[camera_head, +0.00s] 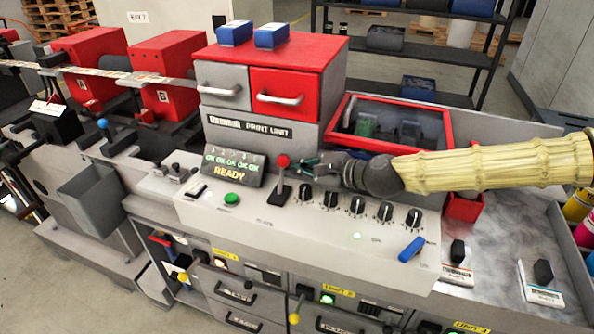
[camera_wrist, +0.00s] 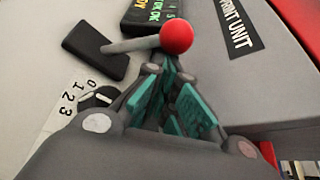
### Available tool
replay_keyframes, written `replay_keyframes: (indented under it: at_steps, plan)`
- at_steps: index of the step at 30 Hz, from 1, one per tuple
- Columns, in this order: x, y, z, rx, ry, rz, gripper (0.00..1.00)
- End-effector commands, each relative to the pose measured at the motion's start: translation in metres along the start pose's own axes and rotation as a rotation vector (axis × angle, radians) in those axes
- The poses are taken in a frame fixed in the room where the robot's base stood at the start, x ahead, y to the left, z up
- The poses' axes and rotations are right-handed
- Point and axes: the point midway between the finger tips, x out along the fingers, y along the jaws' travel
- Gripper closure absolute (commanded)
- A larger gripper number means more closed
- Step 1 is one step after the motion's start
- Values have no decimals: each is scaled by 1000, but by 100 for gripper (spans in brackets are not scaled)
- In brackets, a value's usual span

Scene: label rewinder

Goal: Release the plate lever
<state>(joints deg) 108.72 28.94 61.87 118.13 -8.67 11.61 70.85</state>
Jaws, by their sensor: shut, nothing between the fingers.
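The lever with a red ball knob (camera_head: 283,161) stands on the sloped control panel, with its dark base plate below it. In the wrist view the red knob (camera_wrist: 176,37) is just beyond my fingertips, and its grey shaft runs left to the dark base plate (camera_wrist: 95,50). The lever appears upright. My gripper (camera_head: 306,163) comes in from the right, with its fingertips close to the right side of the knob. The teal finger pads of my gripper (camera_wrist: 172,85) are shut with nothing held. Whether the fingertips touch the knob is unclear.
A small display (camera_head: 233,165) reading READY is left of the lever. A green button (camera_head: 232,199) and several dial knobs (camera_head: 331,199) sit on the panel, with a blue switch (camera_head: 411,249) at right. The print unit cabinet (camera_head: 260,135) rises behind.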

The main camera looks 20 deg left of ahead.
Motion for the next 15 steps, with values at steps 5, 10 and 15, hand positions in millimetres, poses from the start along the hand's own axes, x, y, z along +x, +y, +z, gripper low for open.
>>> replay_keyframes:
  at_steps: [5, 10, 15]
  plan:
    - [-3, 0, -2, -18, 3, -12, 100]
    - [-6, 0, -2, -38, 6, -27, 100]
    - [-9, 0, -2, -64, 8, -41, 100]
